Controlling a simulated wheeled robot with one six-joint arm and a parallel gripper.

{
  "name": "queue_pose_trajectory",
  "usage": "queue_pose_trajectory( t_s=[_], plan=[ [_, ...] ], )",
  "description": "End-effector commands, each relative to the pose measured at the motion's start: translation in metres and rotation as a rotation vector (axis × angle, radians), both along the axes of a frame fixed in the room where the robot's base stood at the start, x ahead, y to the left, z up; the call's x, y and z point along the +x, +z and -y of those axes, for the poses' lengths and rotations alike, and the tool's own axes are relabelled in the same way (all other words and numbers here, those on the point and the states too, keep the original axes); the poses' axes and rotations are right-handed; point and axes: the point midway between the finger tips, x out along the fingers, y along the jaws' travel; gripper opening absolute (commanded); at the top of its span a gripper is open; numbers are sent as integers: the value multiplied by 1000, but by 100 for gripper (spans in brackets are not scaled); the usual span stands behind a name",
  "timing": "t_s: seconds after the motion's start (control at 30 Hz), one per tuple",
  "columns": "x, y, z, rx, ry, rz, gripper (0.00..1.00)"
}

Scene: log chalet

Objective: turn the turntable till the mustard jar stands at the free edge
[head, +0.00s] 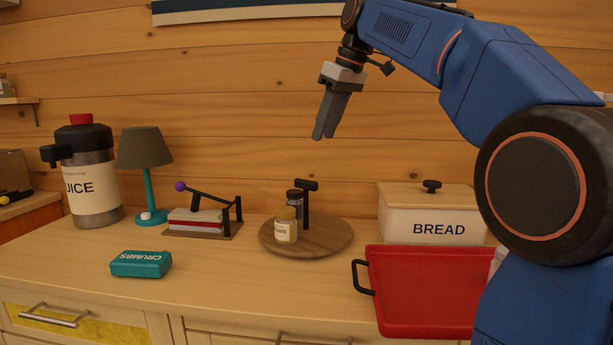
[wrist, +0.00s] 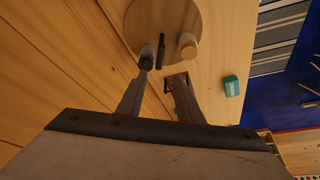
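The round wooden turntable (head: 335,236) stands on the counter and also shows in the wrist view (wrist: 150,18). A black T-shaped handle (head: 307,205) rises from it. A pale jar with a yellowish lid and a label too small to read (head: 286,230), likely the mustard jar, stands at its front left; in the wrist view the same jar (wrist: 188,46) is right of the handle. A dark-lidded jar (head: 294,198) stands behind it. My gripper (head: 323,136) hangs high above the turntable, touching nothing; the wrist view shows its fingers (wrist: 163,76) apart and empty.
A red tray (head: 425,290) with a black handle lies at the front right, before a bread box (head: 410,215). The counter in front of the turntable is clear.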

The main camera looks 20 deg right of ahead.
Motion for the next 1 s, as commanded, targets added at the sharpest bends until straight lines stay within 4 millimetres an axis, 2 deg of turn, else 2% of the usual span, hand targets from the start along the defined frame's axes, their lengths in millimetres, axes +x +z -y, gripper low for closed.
queue_pose_trajectory(
  t_s=[0.1,0.6,0.8,1.0],
  plan=[
    [6,-21,-6,0,2,-2,33],
    [32,-100,-26,0,0,-1,33],
    [39,-121,-31,0,0,-1,33],
    [42,-128,-33,1,0,1,33]
  ],
)
